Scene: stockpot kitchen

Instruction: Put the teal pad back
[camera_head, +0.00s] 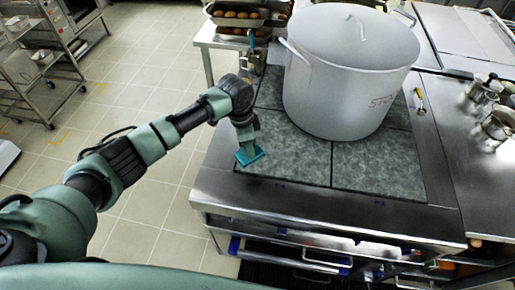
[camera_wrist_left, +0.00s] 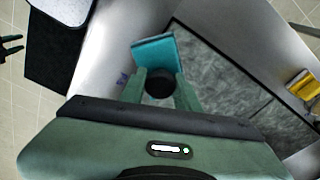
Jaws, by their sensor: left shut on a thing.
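The teal pad (camera_head: 256,155) is at the near left corner of the mottled grey stove top (camera_head: 285,157). My left gripper (camera_head: 248,147) points down and is shut on the pad. In the left wrist view the teal pad (camera_wrist_left: 153,50) sticks out beyond the fingertips of my left gripper (camera_wrist_left: 160,78). Its far edge lies over the bright metal rim beside the grey plates. I cannot tell whether the pad touches the surface. My right gripper does not show in the head view.
A large lidded stockpot (camera_head: 340,85) stands on the stove behind and right of the pad. Trays of brown rolls (camera_head: 237,14) are at the back. Metal vessels (camera_head: 490,125) stand on the right counter. The near right plate (camera_head: 380,165) has free room.

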